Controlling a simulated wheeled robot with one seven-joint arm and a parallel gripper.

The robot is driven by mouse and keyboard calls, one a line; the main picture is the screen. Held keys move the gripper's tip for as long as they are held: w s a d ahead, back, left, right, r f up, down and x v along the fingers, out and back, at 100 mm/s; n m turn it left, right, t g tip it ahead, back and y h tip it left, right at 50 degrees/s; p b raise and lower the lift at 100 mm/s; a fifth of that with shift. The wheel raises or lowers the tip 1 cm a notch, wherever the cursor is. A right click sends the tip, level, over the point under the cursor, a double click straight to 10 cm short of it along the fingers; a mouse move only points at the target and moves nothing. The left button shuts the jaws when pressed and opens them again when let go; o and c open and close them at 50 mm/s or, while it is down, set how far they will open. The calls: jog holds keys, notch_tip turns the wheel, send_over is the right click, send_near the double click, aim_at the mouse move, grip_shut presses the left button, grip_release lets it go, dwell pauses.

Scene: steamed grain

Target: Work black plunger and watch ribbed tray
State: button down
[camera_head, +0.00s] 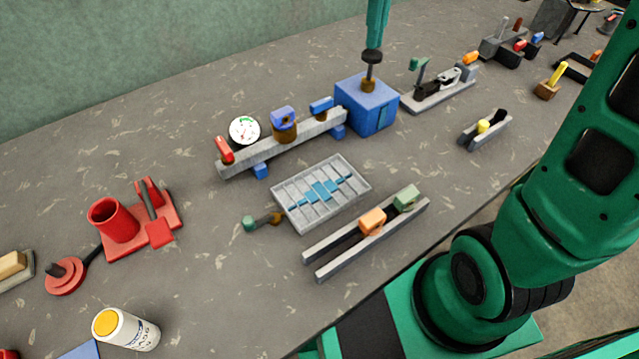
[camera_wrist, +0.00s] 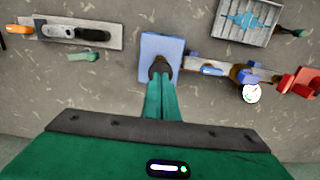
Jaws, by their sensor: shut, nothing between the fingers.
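The black plunger (camera_head: 371,57) stands upright on top of a blue box (camera_head: 366,106), with a brown collar at its base. In the wrist view the plunger (camera_wrist: 159,66) is partly hidden by my fingertips. My gripper (camera_head: 376,40) is shut and empty, pointing down right over the plunger's knob. Its tips look to be at or just above the knob; I cannot tell whether they touch. The grey ribbed tray (camera_head: 334,208) lies in front of the box, with a blue stepped shape across its ribs. It also shows in the wrist view (camera_wrist: 230,30).
A grey rail (camera_head: 290,142) with a gauge (camera_head: 244,130) and blue blocks joins the box on the left. A grey clamp fixture (camera_head: 440,95) stands close on the right. A slotted rail (camera_head: 330,262) lies in front of the tray. Red parts (camera_head: 112,220) stand far left.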

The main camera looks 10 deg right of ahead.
jog(key=shift+f, duration=2.15)
jog(key=shift+r, duration=3.85)
jog(key=s+d+f+m, duration=0.5)
jog(key=s+d+m, duration=0.1)
jog(key=s+d, duration=0.65)
jog(key=s+d+f+m, duration=0.2)
jog(key=s+f, duration=0.2)
jog(key=s, duration=0.4)
jog(key=s+d+f+m, duration=0.2)
jog(key=s+f, duration=0.3)
jog(key=s, duration=0.3)
jog(key=shift+d+m, duration=0.35)
jog(key=shift+m, duration=0.15)
jog(key=shift+w+r, duration=0.1)
